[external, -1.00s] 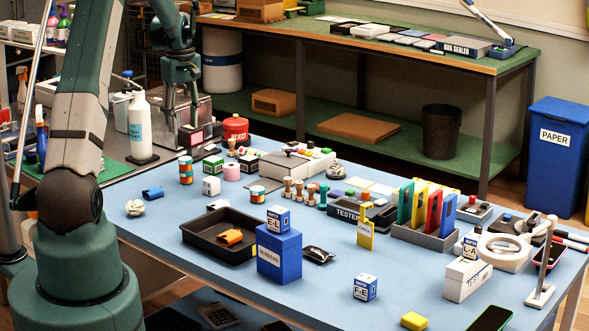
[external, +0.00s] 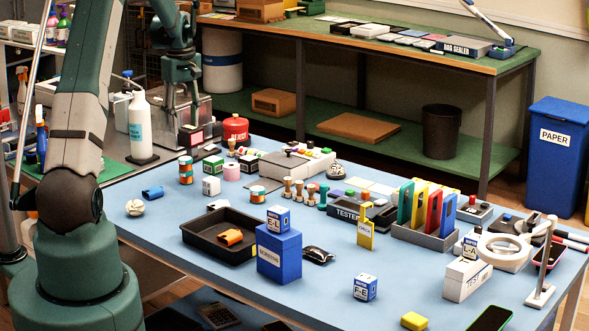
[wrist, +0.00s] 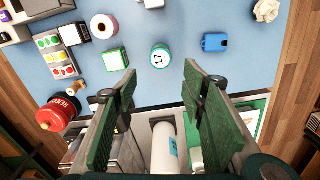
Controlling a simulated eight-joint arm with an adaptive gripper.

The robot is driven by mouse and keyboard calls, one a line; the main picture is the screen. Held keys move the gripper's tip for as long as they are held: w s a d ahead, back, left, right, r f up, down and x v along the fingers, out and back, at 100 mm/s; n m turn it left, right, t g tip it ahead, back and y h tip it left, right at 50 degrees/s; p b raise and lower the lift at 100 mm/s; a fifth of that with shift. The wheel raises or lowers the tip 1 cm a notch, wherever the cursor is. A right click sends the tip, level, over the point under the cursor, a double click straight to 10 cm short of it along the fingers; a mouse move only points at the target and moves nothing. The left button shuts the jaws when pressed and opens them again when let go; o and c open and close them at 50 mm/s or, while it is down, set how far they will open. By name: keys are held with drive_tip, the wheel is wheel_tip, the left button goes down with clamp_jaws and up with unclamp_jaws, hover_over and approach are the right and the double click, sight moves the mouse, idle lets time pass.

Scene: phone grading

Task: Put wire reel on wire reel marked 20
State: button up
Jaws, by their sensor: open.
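A striped wire reel stack (external: 186,170) stands upright on the blue table, beside a green-sided box. It looks tall, but I cannot tell whether it is one reel or two. In the wrist view, a round top marked 17 (wrist: 160,57) shows just beyond my fingertips. A second, shorter striped reel (external: 257,194) stands nearer the black tray; its marking cannot be read and it is outside the wrist view. My gripper (external: 182,122) hangs behind the table's far left edge, above the grey equipment. Its green fingers (wrist: 160,82) are apart, with nothing between them.
The green-sided box (wrist: 115,60), a pink-white roll (wrist: 103,26) and a blue item (wrist: 214,42) lie around the reel marked 17. A red container (wrist: 58,112) stands near the edge. A tall pump bottle (external: 140,125) stands close to my gripper. Bare table surrounds the reel.

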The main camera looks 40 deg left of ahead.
drive_tip(key=s+d+r+m+t, duration=0.1)
drive_tip(key=s+d+r+m, duration=0.15)
drive_tip(key=d+r, duration=0.5)
drive_tip(key=s+d+r+m+t+y, duration=0.15)
drive_tip(key=s+d+r, duration=0.3)
drive_tip(key=d, duration=0.65)
drive_tip(key=s+d+r+m+t+h, duration=0.1)
drive_tip(key=s+d+r+m, duration=0.2)
drive_tip(key=d+r, duration=0.5)
drive_tip(key=s+d+f+m+t, duration=0.1)
drive_tip(key=s+d+m+t, duration=0.2)
drive_tip(key=s+d+m, duration=0.5)
drive_tip(key=s+d, duration=1.3)
drive_tip(key=s, duration=0.2)
drive_tip(key=shift+s+d+f+m+t, duration=0.2)
drive_tip(key=shift+d+m+t, duration=0.1)
drive_tip(key=shift+d+t, duration=0.1)
drive_tip(key=shift+f, duration=0.15)
